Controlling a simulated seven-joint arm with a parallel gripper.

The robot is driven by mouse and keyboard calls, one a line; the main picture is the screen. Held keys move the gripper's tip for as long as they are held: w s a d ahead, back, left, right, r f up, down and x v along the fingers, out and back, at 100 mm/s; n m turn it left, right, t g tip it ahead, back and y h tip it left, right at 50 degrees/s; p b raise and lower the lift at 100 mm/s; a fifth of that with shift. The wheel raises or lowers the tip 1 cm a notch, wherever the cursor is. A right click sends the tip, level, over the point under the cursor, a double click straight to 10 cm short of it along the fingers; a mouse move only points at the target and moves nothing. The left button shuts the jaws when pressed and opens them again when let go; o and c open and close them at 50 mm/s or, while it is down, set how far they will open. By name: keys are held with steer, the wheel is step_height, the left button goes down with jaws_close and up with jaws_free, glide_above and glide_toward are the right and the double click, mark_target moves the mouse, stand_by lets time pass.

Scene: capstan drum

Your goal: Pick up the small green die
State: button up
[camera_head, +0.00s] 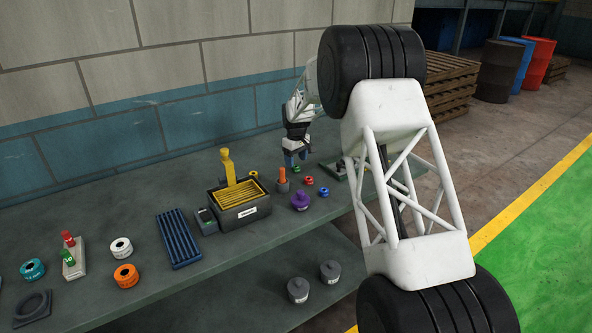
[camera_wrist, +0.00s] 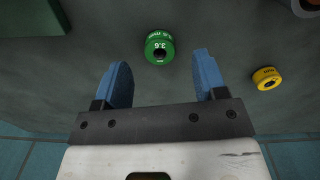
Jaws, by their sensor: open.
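The small green die (camera_wrist: 159,47) is a round green piece with white markings and a dark centre hole. It lies on the grey bench top and also shows, very small, in the head view (camera_head: 297,169). My gripper (camera_wrist: 162,72) is open and empty in the wrist view, with blue fingers apart. In the head view my gripper (camera_head: 296,158) is low over the bench at the die, and partly covers that spot. I cannot tell its exact height.
A yellow ring (camera_wrist: 266,78) lies right of the fingers. Near the die in the head view are an orange-handled piece (camera_head: 282,178), a red piece (camera_head: 309,181), a purple knob (camera_head: 300,200) and a black box with yellow slats (camera_head: 240,197). The wall stands behind the bench.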

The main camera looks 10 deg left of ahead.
mark_target(296, 166)
steer(key=shift+f, duration=1.6)
steer(key=c, duration=1.1)
steer(key=shift+o, duration=0.2)
steer(key=shift+r, duration=0.15)
steer(key=shift+r, duration=1.5)
steer(key=shift+s+d+r, duration=0.1)
steer(key=shift+s+r, duration=0.1)
steer(key=s+d, duration=0.2)
steer(key=s, duration=0.2)
steer(key=s+d+r, duration=0.1)
steer(key=s+d, duration=0.1)
steer(key=s, duration=0.3)
steer(key=s+d, duration=0.2)
steer(key=s, duration=0.3)
steer(key=shift+s+r, duration=0.15)
steer(key=shift+s, duration=0.05)
